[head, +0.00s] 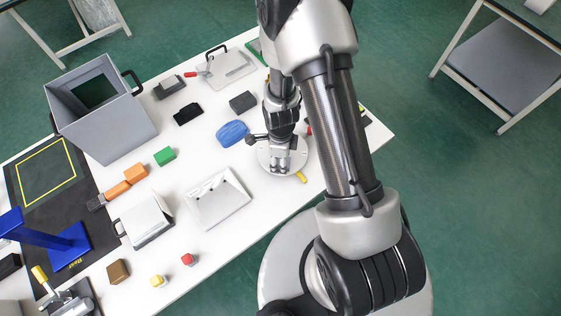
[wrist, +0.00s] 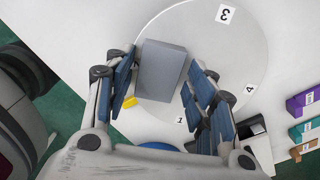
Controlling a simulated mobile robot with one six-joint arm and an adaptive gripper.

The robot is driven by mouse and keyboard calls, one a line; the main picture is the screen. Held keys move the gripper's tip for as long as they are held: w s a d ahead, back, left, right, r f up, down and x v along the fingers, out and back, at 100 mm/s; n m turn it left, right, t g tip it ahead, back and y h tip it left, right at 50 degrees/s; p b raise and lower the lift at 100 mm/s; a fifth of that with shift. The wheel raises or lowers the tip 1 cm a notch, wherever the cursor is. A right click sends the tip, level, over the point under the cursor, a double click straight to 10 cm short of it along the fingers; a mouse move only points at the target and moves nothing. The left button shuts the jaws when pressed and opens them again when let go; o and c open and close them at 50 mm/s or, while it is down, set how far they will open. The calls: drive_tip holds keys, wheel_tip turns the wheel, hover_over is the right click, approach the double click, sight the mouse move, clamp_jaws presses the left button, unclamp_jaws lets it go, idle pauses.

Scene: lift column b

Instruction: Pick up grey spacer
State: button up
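The grey spacer (wrist: 163,72) is a plain grey block on a round white disc (wrist: 245,60) marked with numbers. In the wrist view it sits between the two blue-padded fingers of my gripper (wrist: 165,82). The fingers are spread on either side of it, with narrow gaps showing, so the gripper looks open around it. In the head view my gripper (head: 281,152) points down over the disc (head: 268,163) on the white table. I cannot clearly make out the spacer there.
A blue oval object (head: 232,133) lies left of the disc and a yellow piece (head: 301,177) at its near edge. A dark grey block (head: 243,101) lies behind. A white tray (head: 218,199) and a grey bin (head: 105,125) stand farther left. Coloured boxes (wrist: 303,102) show in the wrist view.

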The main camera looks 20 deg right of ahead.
drive_tip(key=c, duration=0.8)
